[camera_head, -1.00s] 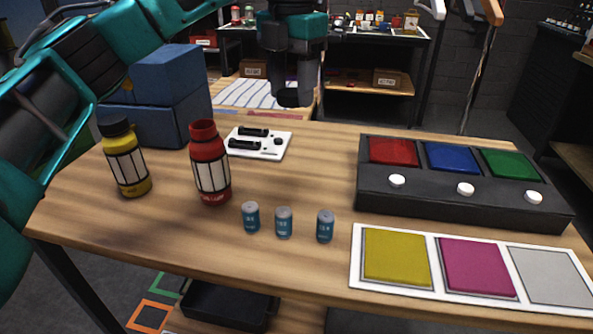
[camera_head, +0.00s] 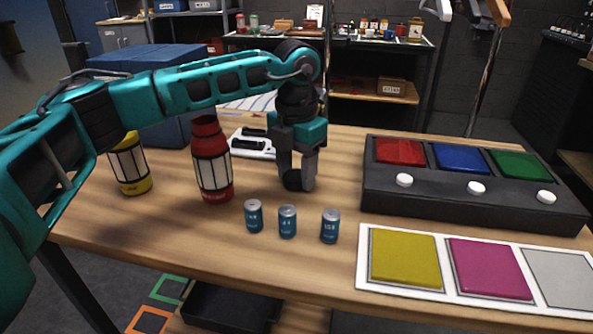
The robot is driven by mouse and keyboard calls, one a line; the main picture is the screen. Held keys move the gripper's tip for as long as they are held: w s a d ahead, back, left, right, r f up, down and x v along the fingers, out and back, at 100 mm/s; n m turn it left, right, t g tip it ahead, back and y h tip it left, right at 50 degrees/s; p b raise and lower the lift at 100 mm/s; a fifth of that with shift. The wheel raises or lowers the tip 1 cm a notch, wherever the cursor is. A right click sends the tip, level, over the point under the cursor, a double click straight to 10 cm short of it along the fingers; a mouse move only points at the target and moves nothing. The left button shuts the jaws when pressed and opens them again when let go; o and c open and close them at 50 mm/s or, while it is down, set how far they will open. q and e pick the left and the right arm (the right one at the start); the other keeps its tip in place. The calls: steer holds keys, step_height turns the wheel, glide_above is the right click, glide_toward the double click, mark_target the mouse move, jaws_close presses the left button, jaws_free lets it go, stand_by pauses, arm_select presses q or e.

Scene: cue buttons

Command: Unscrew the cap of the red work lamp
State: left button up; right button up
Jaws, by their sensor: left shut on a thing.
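The red work lamp (camera_head: 212,170) stands upright on the table at left centre, with white panels and a bare red neck without a black cap. My left gripper (camera_head: 300,180) is to the right of the lamp, pointing down, shut on a dark round cap (camera_head: 292,181). The cap is at or just above the tabletop; I cannot tell if it touches. My right gripper is not in view.
A yellow lamp (camera_head: 130,170) stands at left, its top hidden by my arm. Three small blue batteries (camera_head: 287,221) stand in front. A white tray (camera_head: 240,150) lies behind. A button box (camera_head: 470,200) and coloured pads (camera_head: 404,258) fill the right.

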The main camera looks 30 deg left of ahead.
arm_select(q)
steer(key=shift+f, duration=0.2)
steer(key=o, duration=1.2)
steer(key=shift+c, duration=0.2)
steer(key=shift+r, duration=0.1)
